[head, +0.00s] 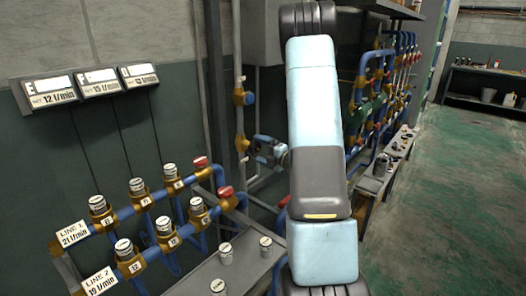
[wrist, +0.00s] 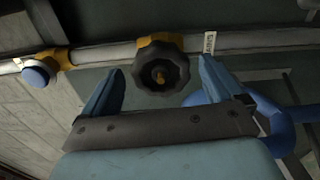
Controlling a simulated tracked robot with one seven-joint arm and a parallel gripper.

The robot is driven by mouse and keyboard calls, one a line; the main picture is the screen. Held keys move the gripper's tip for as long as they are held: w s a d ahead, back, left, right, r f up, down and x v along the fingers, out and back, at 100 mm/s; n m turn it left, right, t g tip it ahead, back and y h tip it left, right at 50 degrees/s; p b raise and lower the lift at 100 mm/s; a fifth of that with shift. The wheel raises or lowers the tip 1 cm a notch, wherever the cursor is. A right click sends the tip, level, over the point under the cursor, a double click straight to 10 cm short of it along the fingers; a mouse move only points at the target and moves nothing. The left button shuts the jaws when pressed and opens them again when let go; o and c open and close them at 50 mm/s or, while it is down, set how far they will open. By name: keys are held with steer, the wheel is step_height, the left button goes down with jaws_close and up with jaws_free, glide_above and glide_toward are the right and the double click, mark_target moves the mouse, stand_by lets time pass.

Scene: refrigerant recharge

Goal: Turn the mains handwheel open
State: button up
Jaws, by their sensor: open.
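The mains handwheel (wrist: 160,70) is a dark, lobed wheel with a brass-coloured centre, on a yellow valve body (wrist: 158,41) in a pale pipe. In the wrist view it lies between and a little beyond the fingertips of my gripper (wrist: 161,66). My gripper is open, with one blue finger on each side of the wheel and a visible gap to each. A small white tag (wrist: 209,43) with lettering hangs right of the wheel. In the head view my gripper (head: 262,149) is beside a brass fitting (head: 242,144) on the upright pipe; the wheel cannot be made out there.
A blue round knob (wrist: 37,73) sits on the same pipe, left of the wheel. In the head view, blue manifolds (head: 155,207) with several labelled caps stand at the left, below flow displays (head: 95,85). More piping (head: 375,100) stands behind my arm. Green floor (head: 450,180) is clear at the right.

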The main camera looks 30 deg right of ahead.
steer(key=shift+s, duration=0.1)
steer(key=v, duration=0.6)
steer(key=shift+s, duration=0.4)
steer(key=shift+d, duration=0.1)
